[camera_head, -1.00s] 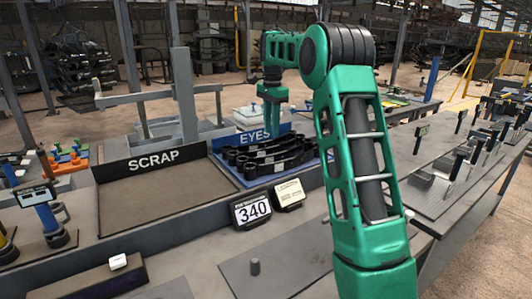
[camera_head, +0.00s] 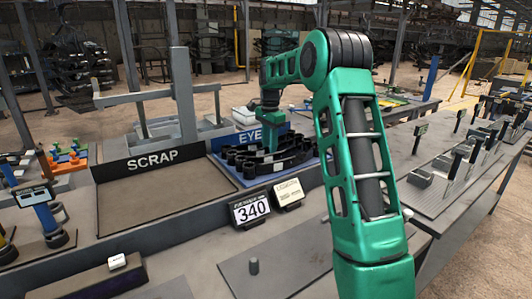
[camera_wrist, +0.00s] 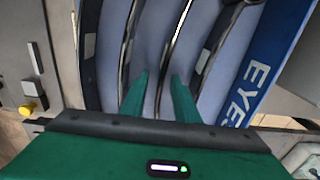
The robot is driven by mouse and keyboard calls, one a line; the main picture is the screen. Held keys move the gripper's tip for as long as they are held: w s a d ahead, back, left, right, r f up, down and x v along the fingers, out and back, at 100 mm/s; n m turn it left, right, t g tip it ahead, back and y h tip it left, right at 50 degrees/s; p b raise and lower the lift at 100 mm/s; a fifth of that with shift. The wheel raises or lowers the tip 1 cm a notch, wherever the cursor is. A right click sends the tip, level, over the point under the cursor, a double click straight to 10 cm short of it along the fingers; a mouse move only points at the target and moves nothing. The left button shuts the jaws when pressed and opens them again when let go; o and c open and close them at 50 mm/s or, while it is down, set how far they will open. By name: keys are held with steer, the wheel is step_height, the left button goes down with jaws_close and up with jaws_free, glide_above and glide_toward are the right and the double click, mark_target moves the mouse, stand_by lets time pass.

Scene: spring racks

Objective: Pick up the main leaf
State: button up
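Several dark curved leaves with eye ends (camera_head: 250,160) stand side by side in the blue tray labelled EYES (camera_head: 248,138). I cannot tell by looks which one is the main leaf. My gripper (camera_head: 271,140) is low over the tray, its fingertips hidden among the leaves in the head view. In the wrist view my gripper (camera_wrist: 159,85) shows two green fingers apart, pointing down at the leaves. The thin edge of one curved leaf (camera_wrist: 171,52) runs between the fingers, with a gap visible beside it. Other leaves (camera_wrist: 90,62) lie on both sides.
The empty SCRAP tray (camera_head: 165,190) is left of the EYES tray. A display reading 340 (camera_head: 250,210) and a small card sign (camera_head: 289,192) stand in front. A grey post (camera_head: 183,95) rises behind. A rack with upright black holders (camera_head: 460,165) is at right.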

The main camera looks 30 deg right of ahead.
jaws_close()
steer(key=shift+r, duration=0.1)
